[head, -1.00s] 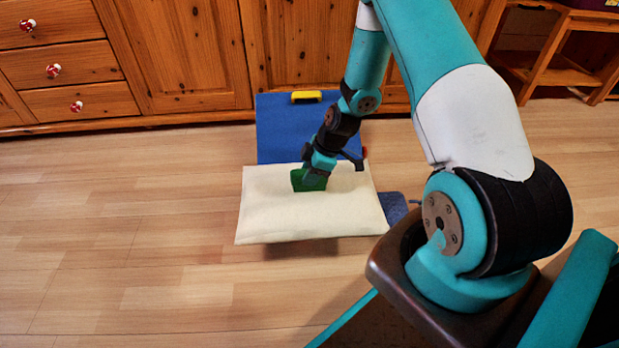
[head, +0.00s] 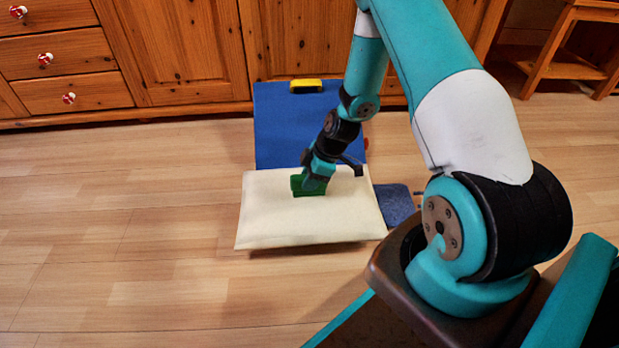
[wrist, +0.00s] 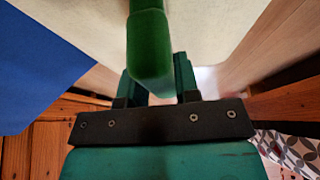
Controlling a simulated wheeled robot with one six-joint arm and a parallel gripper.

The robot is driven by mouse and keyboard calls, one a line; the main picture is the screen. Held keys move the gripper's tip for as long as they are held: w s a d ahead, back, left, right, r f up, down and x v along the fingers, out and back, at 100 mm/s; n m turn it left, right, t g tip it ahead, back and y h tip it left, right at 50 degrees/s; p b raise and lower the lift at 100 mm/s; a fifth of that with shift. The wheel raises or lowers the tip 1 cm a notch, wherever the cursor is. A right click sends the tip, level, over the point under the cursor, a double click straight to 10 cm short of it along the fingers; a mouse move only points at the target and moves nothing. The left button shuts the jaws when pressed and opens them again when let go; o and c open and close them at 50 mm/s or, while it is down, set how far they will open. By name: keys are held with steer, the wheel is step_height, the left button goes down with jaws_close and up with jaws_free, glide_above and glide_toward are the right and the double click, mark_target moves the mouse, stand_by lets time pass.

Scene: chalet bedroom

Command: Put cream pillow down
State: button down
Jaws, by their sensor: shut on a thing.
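The cream pillow (head: 270,225) is a flat, pale rectangle with a green handle (head: 309,185) on top, in the middle of the head view. My gripper (head: 316,178) is shut on that green handle from above. The pillow looks level and low, with a thin shadow along its front edge; I cannot tell whether its underside touches the floor. In the wrist view the green handle (wrist: 149,45) shows between the fingers, with the cream pillow (wrist: 215,25) behind it.
A blue flat piece (head: 290,135) with a yellow handle (head: 306,86) lies behind the pillow, before the wooden cabinets (head: 170,50). A small grey-blue piece (head: 395,203) shows at its right. The wooden floor (head: 120,220) to the left is clear.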

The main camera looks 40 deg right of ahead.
steer(key=shift+f+b, duration=0.3)
steer(key=shift+f, duration=0.2)
steer(key=c, duration=0.8)
jaws_free()
steer(key=p+v, duration=1)
steer(key=v, duration=0.7)
steer(key=shift+s+r, duration=0.15)
steer(key=shift+r, duration=0.05)
